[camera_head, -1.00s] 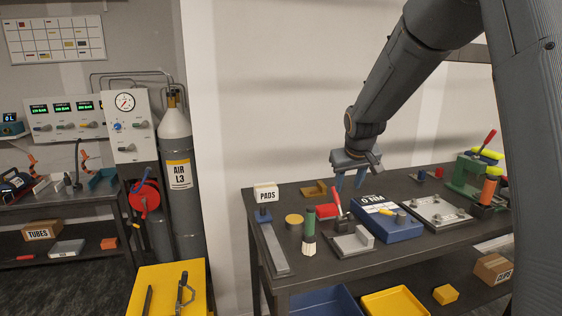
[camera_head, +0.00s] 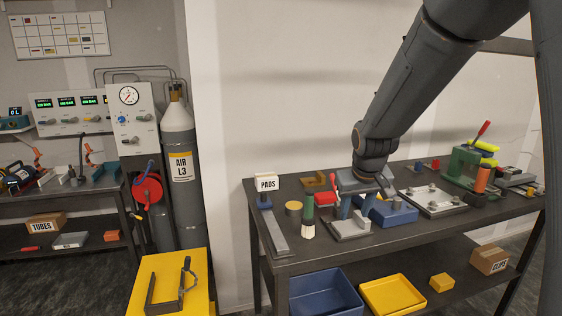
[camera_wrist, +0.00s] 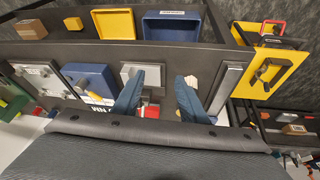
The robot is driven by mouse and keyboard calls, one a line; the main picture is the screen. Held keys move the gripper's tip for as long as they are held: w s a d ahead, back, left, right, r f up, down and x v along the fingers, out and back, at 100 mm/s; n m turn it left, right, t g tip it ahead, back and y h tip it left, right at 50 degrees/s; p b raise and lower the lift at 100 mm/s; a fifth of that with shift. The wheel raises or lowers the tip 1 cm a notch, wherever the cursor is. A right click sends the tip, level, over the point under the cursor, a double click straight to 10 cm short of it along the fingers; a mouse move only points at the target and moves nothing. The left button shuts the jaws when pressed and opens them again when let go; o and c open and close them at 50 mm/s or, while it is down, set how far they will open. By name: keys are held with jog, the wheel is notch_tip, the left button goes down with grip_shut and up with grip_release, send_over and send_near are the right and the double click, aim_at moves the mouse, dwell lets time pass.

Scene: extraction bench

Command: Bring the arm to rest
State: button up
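My gripper (camera_head: 355,210) is over the dark workbench (camera_head: 330,252), low above its front-middle part, with the fingers pointing down. In the wrist view my gripper (camera_wrist: 158,95) has its two blue fingers spread apart, and nothing is held between them. In the head view the fingers partly cover a grey metal block fixture (camera_head: 349,231) and the blue box (camera_head: 393,214). Whether a finger touches either one cannot be told. My arm reaches down from the upper right.
A steel plate (camera_head: 440,201) and a green press (camera_head: 463,165) stand to the right. Blue (camera_head: 325,312) and yellow bins (camera_head: 393,296) are below. A gas cylinder (camera_head: 179,140) stands left.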

jog(key=s+f+g+b, duration=0.1)
jog(key=s+f+b, duration=0.2)
jog(key=s+f, duration=0.4)
jog(key=s+f+m+g+b, duration=0.1)
jog(key=s+f, duration=0.5)
jog(key=s, duration=0.9)
jog(key=shift+s+a+f+g+b, duration=0.2)
jog(key=shift+a+f+g+b, duration=0.2)
jog(key=shift+g+b, duration=0.55)
jog(key=shift+t, duration=0.25)
